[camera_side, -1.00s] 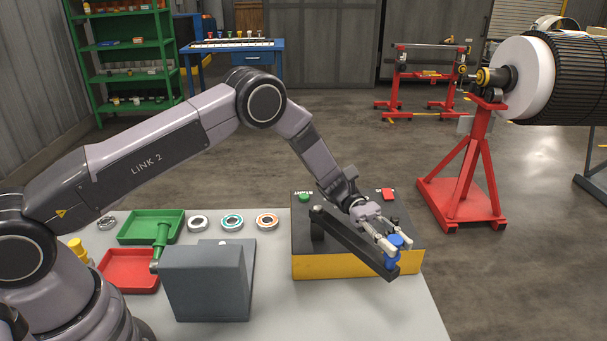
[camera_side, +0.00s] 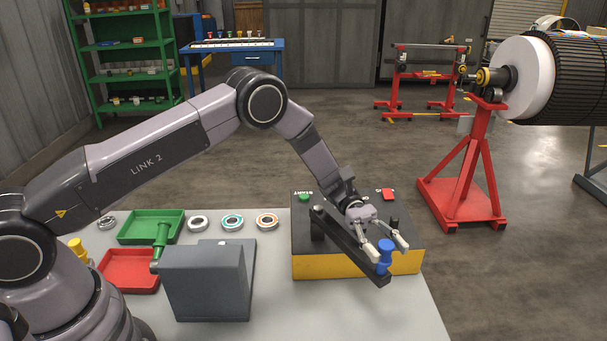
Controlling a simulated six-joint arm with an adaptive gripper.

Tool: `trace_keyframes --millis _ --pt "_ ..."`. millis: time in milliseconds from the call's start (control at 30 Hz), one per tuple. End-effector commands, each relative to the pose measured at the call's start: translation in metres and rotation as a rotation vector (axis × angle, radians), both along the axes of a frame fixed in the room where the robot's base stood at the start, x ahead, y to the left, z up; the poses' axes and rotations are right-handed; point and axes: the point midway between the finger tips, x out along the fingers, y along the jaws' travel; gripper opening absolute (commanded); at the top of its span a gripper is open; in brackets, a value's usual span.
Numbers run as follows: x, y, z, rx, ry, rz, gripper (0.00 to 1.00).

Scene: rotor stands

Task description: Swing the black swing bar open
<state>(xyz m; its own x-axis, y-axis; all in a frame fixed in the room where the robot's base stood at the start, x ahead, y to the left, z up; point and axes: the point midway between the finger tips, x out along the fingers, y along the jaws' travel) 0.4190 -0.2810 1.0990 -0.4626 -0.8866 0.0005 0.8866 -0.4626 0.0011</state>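The black swing bar (camera_side: 347,238) runs diagonally over the top of a black and yellow box (camera_side: 330,267). Its pivot end is at the back left, and its free end reaches past the box's front edge. A blue knob (camera_side: 385,255) stands upright on the free end. My gripper (camera_side: 388,250) is open, with its two light fingers spread apart just behind the knob and to either side of it. I cannot tell whether a finger touches the knob. A short black post (camera_side: 394,224) shows on the box behind the fingers, right of the bar.
A green START button (camera_side: 305,198) and a red button (camera_side: 388,195) sit at the box's back. Left on the grey table are a grey block (camera_side: 207,285), green tray (camera_side: 127,230), red tray (camera_side: 117,283) and several rings. A red stand (camera_side: 462,195) stands beyond the table.

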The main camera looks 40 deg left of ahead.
Motion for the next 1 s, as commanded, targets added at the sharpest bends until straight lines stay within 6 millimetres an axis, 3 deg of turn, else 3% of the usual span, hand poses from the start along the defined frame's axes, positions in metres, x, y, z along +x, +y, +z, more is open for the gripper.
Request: trace_keyframes --millis 367,467,800,1000 --pt "0.002 0.004 -0.001 0.001 0.000 0.001 0.50" --pt "0.009 0.015 -0.001 0.000 0.000 0.004 0.50" --pt "0.042 0.080 -0.001 0.000 -0.001 0.003 0.50" --pt "0.053 0.102 -0.001 0.001 0.000 0.001 0.50"
